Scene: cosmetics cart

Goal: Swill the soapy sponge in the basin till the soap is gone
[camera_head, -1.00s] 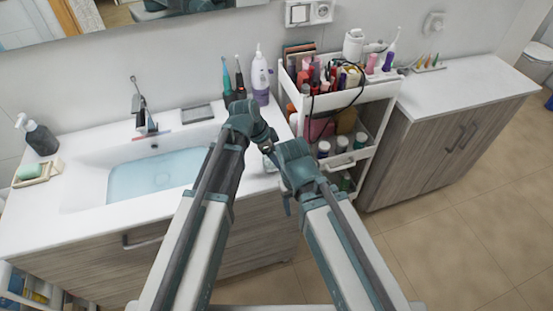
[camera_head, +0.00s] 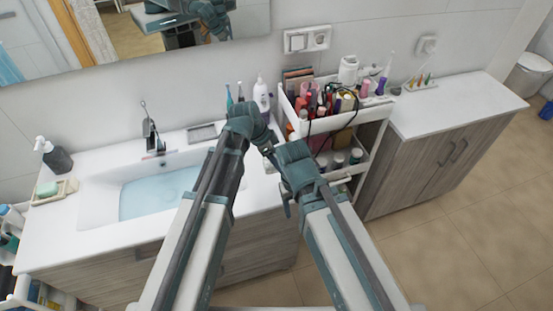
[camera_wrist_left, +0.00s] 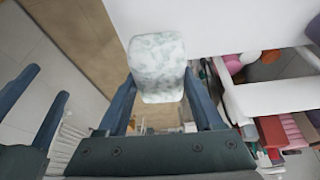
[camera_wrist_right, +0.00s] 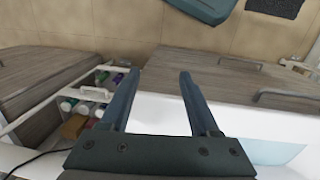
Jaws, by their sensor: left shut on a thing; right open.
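The sponge (camera_wrist_left: 158,68) is a pale block with mottled whitish-green patches, probably lather. My left gripper (camera_wrist_left: 160,98) is shut on it, one finger on each side. In the head view I cannot make out the sponge at the left gripper (camera_head: 268,148). The basin (camera_head: 98,203), with pale blue water (camera_head: 160,192), is set in the white counter left of my arms. The sponge is outside the basin, to its right. My right gripper (camera_wrist_right: 168,80) is open and empty; in the right wrist view, part of the basin's water (camera_wrist_right: 272,151) shows at right.
A tap (camera_head: 153,140) stands behind the basin. A soap dispenser (camera_head: 54,156) and soap dish (camera_head: 62,193) are at left. A white cart (camera_head: 340,116) full of cosmetics stands right of the counter, close to my grippers. A wooden cabinet (camera_head: 420,160) is farther right.

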